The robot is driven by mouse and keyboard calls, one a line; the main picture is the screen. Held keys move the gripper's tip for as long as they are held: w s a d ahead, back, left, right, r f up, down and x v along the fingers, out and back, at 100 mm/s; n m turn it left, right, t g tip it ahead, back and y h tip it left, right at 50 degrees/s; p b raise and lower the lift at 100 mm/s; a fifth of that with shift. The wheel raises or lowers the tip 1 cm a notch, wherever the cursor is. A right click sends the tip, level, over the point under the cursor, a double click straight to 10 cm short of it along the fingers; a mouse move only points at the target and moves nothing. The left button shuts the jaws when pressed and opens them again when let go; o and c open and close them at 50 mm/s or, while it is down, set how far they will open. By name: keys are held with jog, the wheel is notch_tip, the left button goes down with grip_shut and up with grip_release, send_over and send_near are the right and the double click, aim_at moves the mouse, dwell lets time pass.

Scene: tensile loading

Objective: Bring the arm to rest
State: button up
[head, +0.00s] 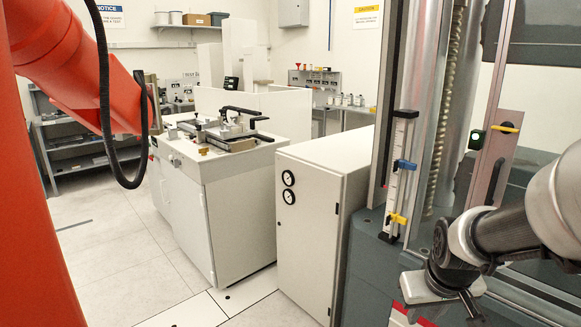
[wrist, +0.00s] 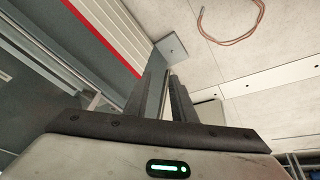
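My arm (head: 500,230) reaches in from the right edge in the head view and bends downward in front of the grey testing machine. My gripper (wrist: 164,76) shows in the wrist view as two grey fingers close together, with a narrow gap between them. I see nothing held in that gap. A green light glows on the hand below the fingers. In the head view the gripper end is low at the right and its fingers are not clear.
The testing machine's column (head: 450,110) stands close behind my arm. A white cabinet (head: 310,220) and a bench with a clamp fixture (head: 230,130) stand to the left. An orange arm (head: 85,65) fills the left edge. A copper-coloured cable loop (wrist: 228,40) lies on the floor.

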jog(key=s+a+r+t+y, duration=0.1)
jog(key=s+a+r, duration=1)
jog(key=s+a, duration=0.15)
notch_tip(320, 180, up, 14)
jog(key=p, duration=1.4)
jog(key=shift+a+r, duration=0.15)
jog(key=shift+a, duration=0.2)
